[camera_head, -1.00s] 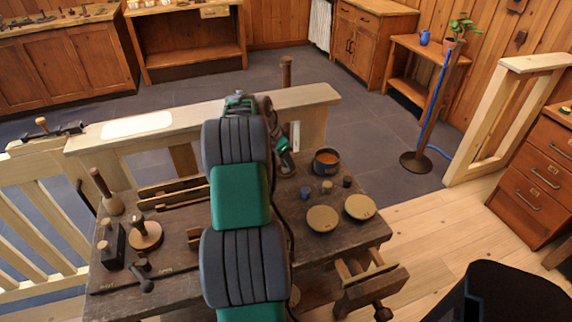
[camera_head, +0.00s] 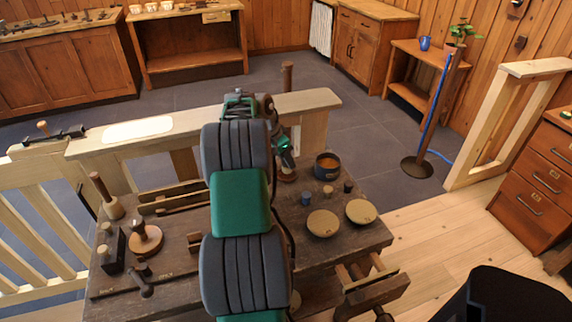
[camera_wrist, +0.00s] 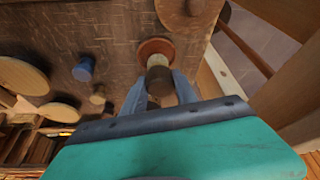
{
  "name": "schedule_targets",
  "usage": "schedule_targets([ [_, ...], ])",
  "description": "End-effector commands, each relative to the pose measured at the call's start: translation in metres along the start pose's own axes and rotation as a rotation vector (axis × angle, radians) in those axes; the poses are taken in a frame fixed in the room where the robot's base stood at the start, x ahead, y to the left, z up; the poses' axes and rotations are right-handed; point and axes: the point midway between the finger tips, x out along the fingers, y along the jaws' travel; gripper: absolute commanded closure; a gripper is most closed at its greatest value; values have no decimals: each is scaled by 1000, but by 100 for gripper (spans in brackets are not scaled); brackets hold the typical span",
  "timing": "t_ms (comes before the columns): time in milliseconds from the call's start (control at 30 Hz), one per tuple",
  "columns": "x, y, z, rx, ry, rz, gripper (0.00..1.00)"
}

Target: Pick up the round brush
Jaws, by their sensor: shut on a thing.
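The round brush (camera_wrist: 155,47) has a reddish-brown round base, a pale middle and a dark brown upper end. In the wrist view it stands between the fingers of my gripper (camera_wrist: 161,88), which are shut on its upper part. In the head view my gripper (camera_head: 286,160) points down at the far side of the workbench, left of the pot. The brush's base (camera_head: 288,176) shows just below the fingers there. The fingers hide part of it, and I cannot tell whether its base touches the bench top.
The dark workbench (camera_head: 185,284) holds a pot (camera_head: 327,166) with orange contents, a blue spool (camera_head: 306,198) and two pale discs (camera_head: 322,223) (camera_head: 361,211) to the right. Wooden tools stand at the left. A pale rail (camera_head: 200,115) runs behind the bench.

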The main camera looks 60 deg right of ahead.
Motion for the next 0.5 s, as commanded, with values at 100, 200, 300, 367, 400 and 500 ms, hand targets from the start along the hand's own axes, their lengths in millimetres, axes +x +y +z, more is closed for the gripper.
schedule_targets([
  [100,-28,9,-2,1,3,-6,100],
  [200,-61,27,2,2,3,-8,100],
  [300,-86,48,11,0,1,-5,100],
  [367,-97,61,19,-1,1,-5,100],
  [400,-105,70,24,0,2,-5,100],
  [500,-120,87,34,-1,1,-5,100],
])
